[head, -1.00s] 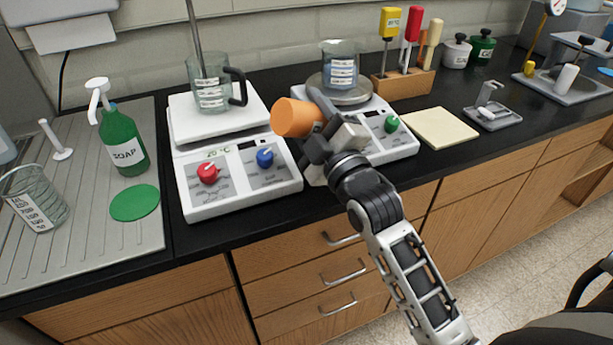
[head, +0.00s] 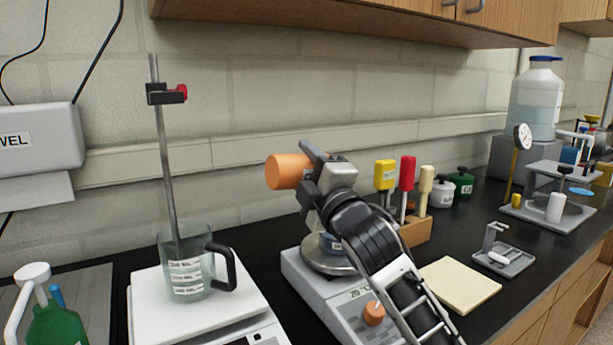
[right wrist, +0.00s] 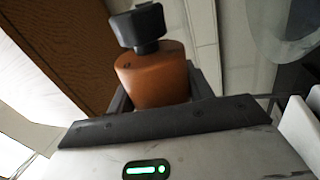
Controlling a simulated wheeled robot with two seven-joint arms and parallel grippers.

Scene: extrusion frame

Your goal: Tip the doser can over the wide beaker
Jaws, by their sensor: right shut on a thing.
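My right gripper (head: 314,178) is shut on the orange doser can (head: 285,171), which lies about sideways in the air, its end pointing left. The right wrist view shows the can (right wrist: 153,80) between the fingers with a black cap (right wrist: 140,27). My left gripper is out of view.
A wooden block (head: 415,232) with coloured-handled tools and a pale pad (head: 460,284) lie to the right. A cabinet (head: 350,22) hangs above. A green soap bottle (head: 60,328) stands lower left.

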